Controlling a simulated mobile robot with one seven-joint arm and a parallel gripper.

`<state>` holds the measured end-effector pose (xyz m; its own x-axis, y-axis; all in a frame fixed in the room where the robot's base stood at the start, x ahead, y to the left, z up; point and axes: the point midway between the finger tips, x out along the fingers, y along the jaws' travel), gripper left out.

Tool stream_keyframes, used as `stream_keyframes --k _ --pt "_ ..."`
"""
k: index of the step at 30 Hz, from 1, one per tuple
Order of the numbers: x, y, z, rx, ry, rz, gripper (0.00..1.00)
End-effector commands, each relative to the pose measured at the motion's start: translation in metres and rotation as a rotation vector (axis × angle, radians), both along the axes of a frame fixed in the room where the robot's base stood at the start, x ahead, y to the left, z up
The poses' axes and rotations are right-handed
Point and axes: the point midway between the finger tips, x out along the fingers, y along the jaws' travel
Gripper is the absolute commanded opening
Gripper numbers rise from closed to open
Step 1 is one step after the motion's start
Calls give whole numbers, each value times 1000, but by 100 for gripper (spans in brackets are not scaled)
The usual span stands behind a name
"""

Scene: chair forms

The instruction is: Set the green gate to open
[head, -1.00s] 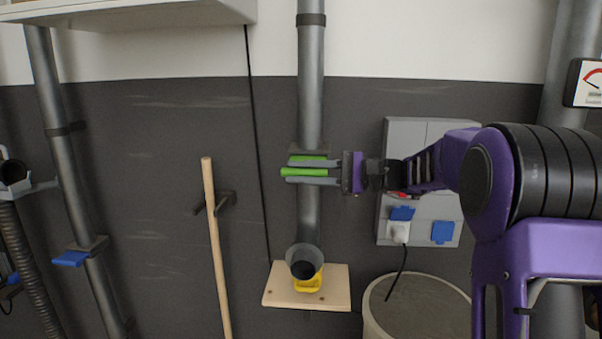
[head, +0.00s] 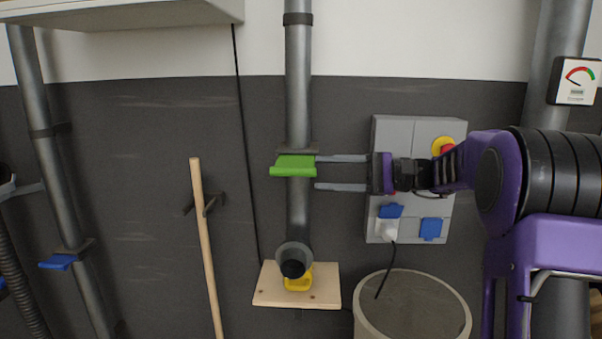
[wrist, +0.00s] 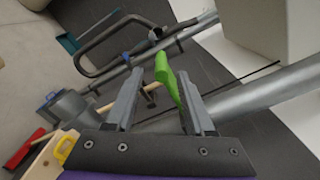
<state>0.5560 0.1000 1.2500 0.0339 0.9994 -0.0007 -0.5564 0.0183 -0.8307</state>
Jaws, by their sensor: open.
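The green gate (head: 293,166) is a flat green handle on the grey vertical pipe (head: 298,110) on the wall, with a grey plate behind it. My gripper (head: 341,173) is just right of the pipe, with its two fingers spread and pointing left. The upper fingertip is close to the green gate's right edge; I cannot tell whether they touch. In the wrist view the green gate (wrist: 167,80) shows just beyond and between the open fingertips (wrist: 160,95). Nothing is held.
A grey electrical box (head: 408,140) with blue sockets is behind my gripper. Below are a bin (head: 412,305), a wooden board (head: 325,285) with a yellow part, and the pipe's open end. A wooden pole (head: 205,240) leans at left. Another pipe has a blue gate (head: 58,262).

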Motion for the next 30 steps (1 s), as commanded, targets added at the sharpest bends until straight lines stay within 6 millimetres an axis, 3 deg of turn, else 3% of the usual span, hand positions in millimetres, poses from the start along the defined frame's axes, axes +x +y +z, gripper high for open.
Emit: stream_keyframes --k 1,6,12,20,30 --pt "0 -15 0 1 1 -4 54" --pt "-1 -54 0 1 0 -3 54" --pt "-3 -84 0 0 0 0 54" --pt "-3 -94 -1 0 1 1 54" --pt "-2 -85 3 -43 -17 7 54"
